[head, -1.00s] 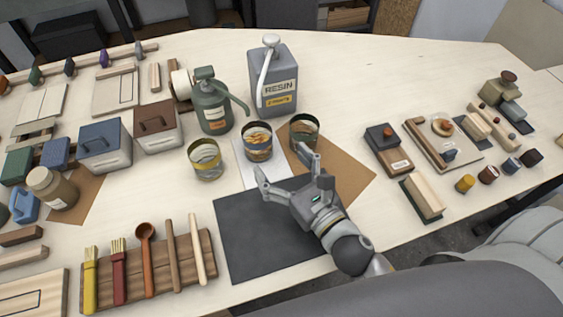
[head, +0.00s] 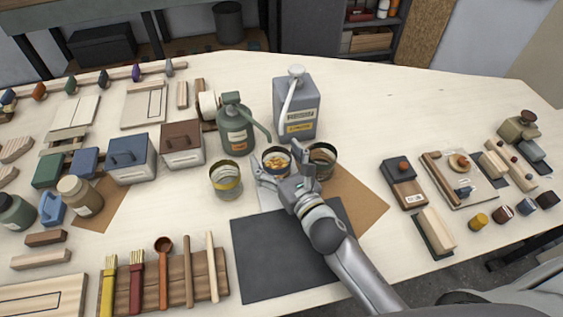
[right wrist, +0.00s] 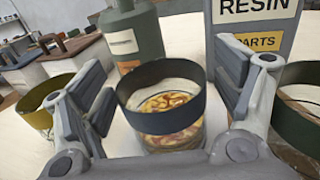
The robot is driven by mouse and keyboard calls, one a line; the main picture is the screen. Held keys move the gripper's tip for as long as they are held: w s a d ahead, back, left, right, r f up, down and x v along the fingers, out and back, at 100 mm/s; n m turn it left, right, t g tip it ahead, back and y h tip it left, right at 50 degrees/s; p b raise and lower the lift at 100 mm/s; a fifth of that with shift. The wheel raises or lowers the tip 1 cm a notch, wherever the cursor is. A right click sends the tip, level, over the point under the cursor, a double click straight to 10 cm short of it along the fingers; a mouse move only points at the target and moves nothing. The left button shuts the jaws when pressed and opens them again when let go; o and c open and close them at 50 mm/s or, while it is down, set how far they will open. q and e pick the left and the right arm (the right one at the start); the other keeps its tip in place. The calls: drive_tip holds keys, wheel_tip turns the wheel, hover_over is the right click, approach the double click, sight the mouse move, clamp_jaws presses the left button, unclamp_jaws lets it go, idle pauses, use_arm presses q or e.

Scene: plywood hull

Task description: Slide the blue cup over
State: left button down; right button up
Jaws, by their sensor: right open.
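The blue cup (head: 276,157) is a clear cup with a dark blue band around its rim and yellow-orange contents, the middle one of three. In the right wrist view the blue cup (right wrist: 162,100) stands upright between the fingers. My right gripper (head: 283,167) is open, one finger on each side of it; a gap shows on the right, and contact on the left is unclear. In the head view the gripper hides the cup's lower part. My left gripper is not in view.
A yellow-rimmed cup (head: 226,177) stands to the left and a green-rimmed cup (head: 321,158) close on the right. A green pump bottle (head: 236,130) and a grey resin can (head: 297,108) stand behind. A black mat (head: 280,260) lies in front, with brown paper (head: 360,205) to its right.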

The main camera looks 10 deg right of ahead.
drive_tip(key=c, duration=1.2)
drive_tip(key=shift+o, duration=0.2)
drive_tip(key=shift+d, duration=0.1)
